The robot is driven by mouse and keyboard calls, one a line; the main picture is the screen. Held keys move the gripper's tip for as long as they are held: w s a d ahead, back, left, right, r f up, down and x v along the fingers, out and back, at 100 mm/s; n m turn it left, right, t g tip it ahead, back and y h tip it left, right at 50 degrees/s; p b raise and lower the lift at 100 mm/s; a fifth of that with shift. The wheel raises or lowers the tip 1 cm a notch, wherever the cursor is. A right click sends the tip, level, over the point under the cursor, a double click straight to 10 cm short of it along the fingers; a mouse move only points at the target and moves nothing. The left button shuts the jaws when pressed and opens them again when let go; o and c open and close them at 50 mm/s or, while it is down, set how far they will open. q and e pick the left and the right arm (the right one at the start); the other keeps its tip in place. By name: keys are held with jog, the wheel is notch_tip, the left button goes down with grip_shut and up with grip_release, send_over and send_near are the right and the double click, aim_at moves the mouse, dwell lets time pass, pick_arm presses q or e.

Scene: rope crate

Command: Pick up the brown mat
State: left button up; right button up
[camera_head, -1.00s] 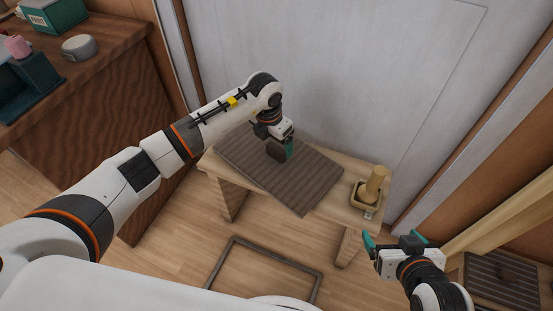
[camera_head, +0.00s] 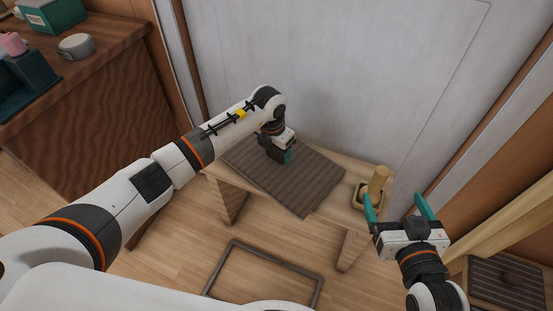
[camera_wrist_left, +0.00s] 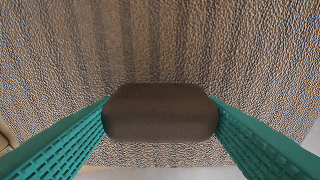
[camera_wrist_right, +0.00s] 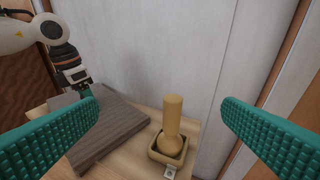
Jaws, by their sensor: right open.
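The brown mat (camera_head: 310,185) is a ribbed grey-brown slab lying on a low wooden bench; its textured surface fills much of the left wrist view (camera_wrist_left: 160,45) and its corner shows in the right wrist view (camera_wrist_right: 110,125). My left gripper (camera_head: 280,155) is over the far left part of the mat. In the left wrist view, its green fingers touch both sides of a dark brown rounded block (camera_wrist_left: 160,115) in front of the mat. I cannot tell whether the block is fixed to the mat. My right gripper (camera_head: 397,204) is open and empty, near the bench's right end.
A wooden pestle-like piece (camera_head: 378,180) stands in a small square tray (camera_head: 361,196) at the bench's right end. A wall rises close behind. An empty dark frame (camera_head: 263,267) lies on the floor. A ribbed lidded box (camera_head: 495,288) is at lower right.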

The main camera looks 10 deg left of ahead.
pick_arm(q)
jog(key=c, duration=0.4)
jog(key=shift+r, duration=0.15)
